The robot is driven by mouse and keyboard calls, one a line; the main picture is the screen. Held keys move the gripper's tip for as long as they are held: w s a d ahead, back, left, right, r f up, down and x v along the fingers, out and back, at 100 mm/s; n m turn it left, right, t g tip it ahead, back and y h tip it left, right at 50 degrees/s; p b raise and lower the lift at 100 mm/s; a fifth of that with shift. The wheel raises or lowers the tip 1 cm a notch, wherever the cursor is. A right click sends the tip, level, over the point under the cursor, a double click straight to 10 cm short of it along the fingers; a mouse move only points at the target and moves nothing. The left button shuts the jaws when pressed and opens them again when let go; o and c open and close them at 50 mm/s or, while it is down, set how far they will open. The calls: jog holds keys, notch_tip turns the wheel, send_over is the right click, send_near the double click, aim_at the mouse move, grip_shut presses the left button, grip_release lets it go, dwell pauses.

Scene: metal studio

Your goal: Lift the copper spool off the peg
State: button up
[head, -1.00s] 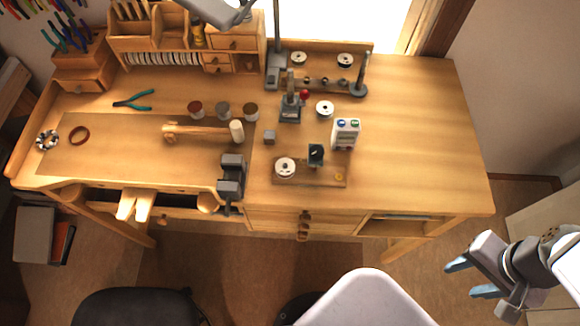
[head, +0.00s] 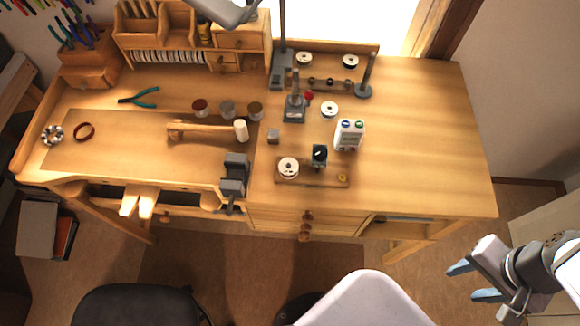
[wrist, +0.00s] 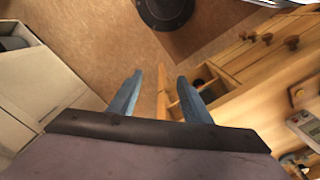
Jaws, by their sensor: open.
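I cannot tell for sure which spool is the copper one. A white-flanged spool (head: 288,167) sits on a small wooden board at the bench front. Another spool (head: 329,109) lies farther back, and two more, a left one (head: 304,58) and a right one (head: 350,62), are at the rear board. Any peg inside them is too small to make out. My gripper (head: 474,281) is open and empty, over the floor right of the bench, far from every spool. Its blue fingers also show apart in the wrist view (wrist: 159,82).
The wooden bench (head: 430,140) has a clear right side. A white device (head: 349,134), a small dark block (head: 319,155), a grey post (head: 366,75), a vise (head: 235,175) and a lamp (head: 228,10) stand around the spools. A mallet (head: 205,130) lies left.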

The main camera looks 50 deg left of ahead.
jog(key=shift+o, duration=0.7)
jog(key=shift+o, duration=1.4)
